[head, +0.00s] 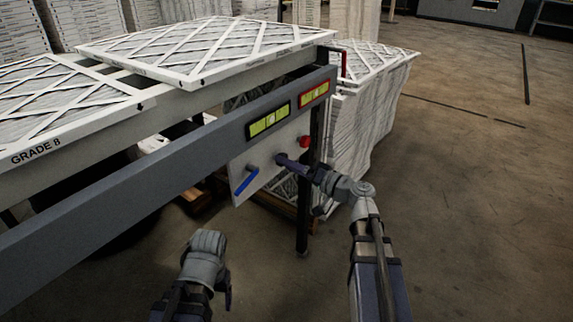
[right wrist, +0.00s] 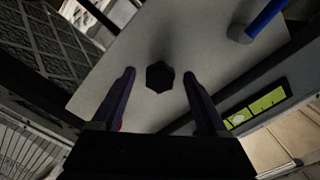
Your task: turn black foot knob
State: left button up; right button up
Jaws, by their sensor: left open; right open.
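The black foot knob (right wrist: 160,76) is a dark six-sided knob on a pale panel (right wrist: 105,88) in the right wrist view. My right gripper (right wrist: 159,80) is open, with one finger on each side of the knob in the picture and a gap on both sides. Its depth against the knob is hard to tell. In the head view my right gripper (head: 287,162) reaches to the panel (head: 238,168) and hides the knob. My left gripper (head: 227,292) is at lower left, away from the panel, with its fingers partly hidden.
A blue handle (head: 246,181) and a red knob (head: 305,142) sit near the knob. A dark leg (head: 303,215) stands beside the panel. Floor at right is clear.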

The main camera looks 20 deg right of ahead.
jog(key=v, duration=0.7)
dwell(0.4)
